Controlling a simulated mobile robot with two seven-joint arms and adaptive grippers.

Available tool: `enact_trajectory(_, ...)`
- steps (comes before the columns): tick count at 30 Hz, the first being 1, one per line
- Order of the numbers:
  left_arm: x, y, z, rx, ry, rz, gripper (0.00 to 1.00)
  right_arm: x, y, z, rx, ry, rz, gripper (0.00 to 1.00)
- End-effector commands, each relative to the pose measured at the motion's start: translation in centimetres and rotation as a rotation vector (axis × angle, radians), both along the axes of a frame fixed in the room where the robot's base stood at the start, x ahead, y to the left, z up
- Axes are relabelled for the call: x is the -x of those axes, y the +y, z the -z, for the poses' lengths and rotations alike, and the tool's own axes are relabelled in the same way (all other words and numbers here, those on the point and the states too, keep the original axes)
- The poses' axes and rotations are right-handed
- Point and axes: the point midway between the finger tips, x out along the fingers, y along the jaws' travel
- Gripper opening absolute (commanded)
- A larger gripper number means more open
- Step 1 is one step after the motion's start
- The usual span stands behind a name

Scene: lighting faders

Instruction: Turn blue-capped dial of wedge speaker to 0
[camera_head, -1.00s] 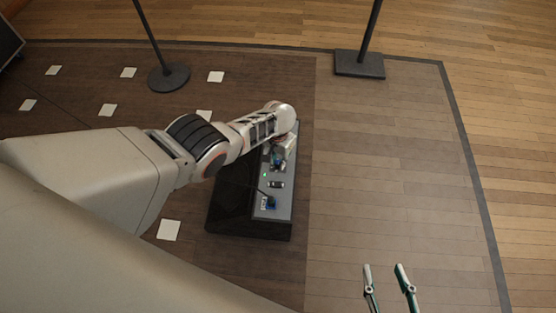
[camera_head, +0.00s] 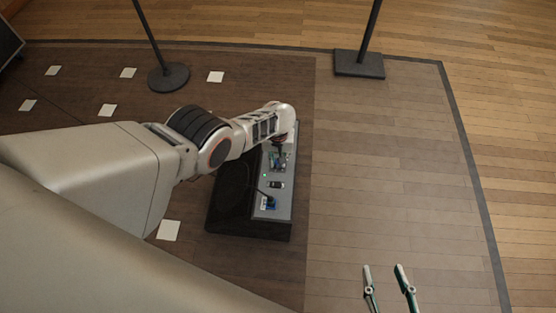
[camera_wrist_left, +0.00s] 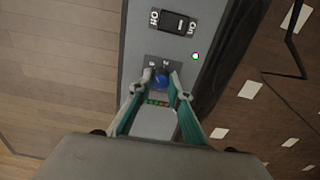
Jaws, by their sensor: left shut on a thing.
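The wedge speaker (camera_head: 228,215) lies on the dark floor, its grey control panel (camera_head: 287,190) facing up. The blue-capped dial (camera_wrist_left: 161,79) shows in the left wrist view, on a dark scale plate whose marks are too small to read. My left gripper (camera_wrist_left: 158,88) is shut on the dial, one fingertip on each side of it. In the head view my left gripper (camera_head: 278,163) is over the far part of the panel and hides the dial. My right gripper (camera_head: 387,288) is open and empty at the bottom of the head view, apart from the speaker.
An on/off rocker switch (camera_wrist_left: 174,22) and a small lit lamp (camera_wrist_left: 195,56) sit near the dial. Two stand bases (camera_head: 168,78) (camera_head: 359,64) are farther back. Floor right of the speaker is clear.

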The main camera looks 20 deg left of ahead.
Motion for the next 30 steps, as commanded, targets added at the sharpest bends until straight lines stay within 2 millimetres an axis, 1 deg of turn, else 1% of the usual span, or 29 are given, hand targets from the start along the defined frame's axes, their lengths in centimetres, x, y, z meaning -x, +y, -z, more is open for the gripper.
enact_trajectory(9, 0.15, -0.11, 0.19, 0.003, 0.002, -0.003, 0.0, 0.0, 0.04, -0.04, -0.002, 0.0, 0.0, 0.4)
enact_trajectory(10, 0.15, -0.1, 0.19, 0.003, 0.002, -0.003, 0.21, 0.0, 0.04, -0.04, -0.002, 0.0, 0.0, 0.4)
enact_trajectory(12, 0.13, -0.09, 0.17, 0.002, 0.001, -0.003, 0.35, 0.0, 0.06, -0.04, -0.002, 0.0, 0.0, 0.4)
enact_trajectory(28, -0.02, 0.01, -0.01, 0.0, 0.0, -0.001, 0.35, -0.1, 0.09, -0.15, -0.004, -0.002, 0.004, 0.4)
enact_trajectory(30, -0.27, 0.01, -0.41, 0.0, -0.005, -0.001, 0.35, -0.24, 0.09, -0.41, -0.005, -0.007, 0.004, 0.4)
